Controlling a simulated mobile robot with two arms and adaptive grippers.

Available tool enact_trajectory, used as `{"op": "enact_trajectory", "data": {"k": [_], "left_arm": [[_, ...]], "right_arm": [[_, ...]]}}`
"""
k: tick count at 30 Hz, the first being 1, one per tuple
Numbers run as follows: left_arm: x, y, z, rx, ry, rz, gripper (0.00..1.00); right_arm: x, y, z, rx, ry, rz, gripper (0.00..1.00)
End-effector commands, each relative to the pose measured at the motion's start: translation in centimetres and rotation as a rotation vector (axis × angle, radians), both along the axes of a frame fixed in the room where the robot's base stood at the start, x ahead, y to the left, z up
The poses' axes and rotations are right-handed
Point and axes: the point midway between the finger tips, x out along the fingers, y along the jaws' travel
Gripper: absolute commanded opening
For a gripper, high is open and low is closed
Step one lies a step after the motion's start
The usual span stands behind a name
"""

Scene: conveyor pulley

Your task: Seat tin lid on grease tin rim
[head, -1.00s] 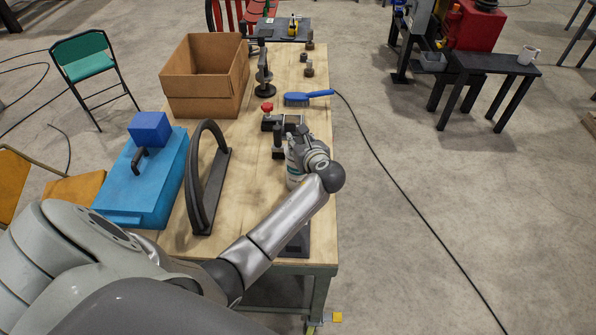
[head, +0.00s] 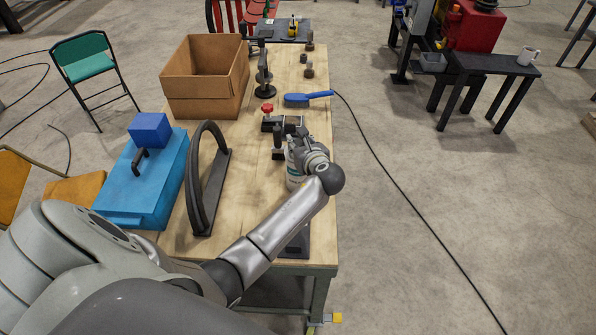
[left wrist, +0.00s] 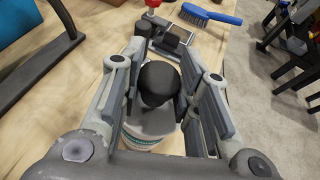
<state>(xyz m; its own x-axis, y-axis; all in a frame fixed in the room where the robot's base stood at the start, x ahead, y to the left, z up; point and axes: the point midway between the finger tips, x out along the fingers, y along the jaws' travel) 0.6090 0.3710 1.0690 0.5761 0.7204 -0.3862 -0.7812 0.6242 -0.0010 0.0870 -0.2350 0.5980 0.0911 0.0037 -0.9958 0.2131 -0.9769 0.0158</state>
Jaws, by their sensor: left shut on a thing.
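My left gripper (head: 300,152) is over the right side of the wooden workbench, pointing down. In the left wrist view its two fingers (left wrist: 160,86) stand on either side of a dark rounded knob and are shut on it. The knob belongs to the grey tin lid (left wrist: 152,122). Directly below the lid is the white grease tin (left wrist: 143,140) with a greenish band; its side also shows in the head view (head: 293,180). The lid covers the tin's opening from this angle. I cannot tell whether the lid touches the rim all round. My right gripper is out of view.
Just behind the tin is a dark fixture with a red knob (head: 267,108). A blue brush (head: 298,100) lies farther back. A black curved belt piece (head: 207,185), a blue toolbox (head: 160,180) and a cardboard box (head: 203,80) stand to the left. The bench's right edge is close.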

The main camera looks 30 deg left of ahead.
Motion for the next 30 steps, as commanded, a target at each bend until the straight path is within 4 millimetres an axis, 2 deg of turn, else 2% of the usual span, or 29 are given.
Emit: {"op": "enact_trajectory", "data": {"k": [4, 30], "left_arm": [[0.00, 0.04, 0.13, 0.001, -0.001, 0.000, 0.07], [0.01, 0.01, -0.69, 0.001, -0.001, 0.000, 0.07]], "right_arm": [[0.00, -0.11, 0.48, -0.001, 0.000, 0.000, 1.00], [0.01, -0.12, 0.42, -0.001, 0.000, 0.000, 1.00]]}}
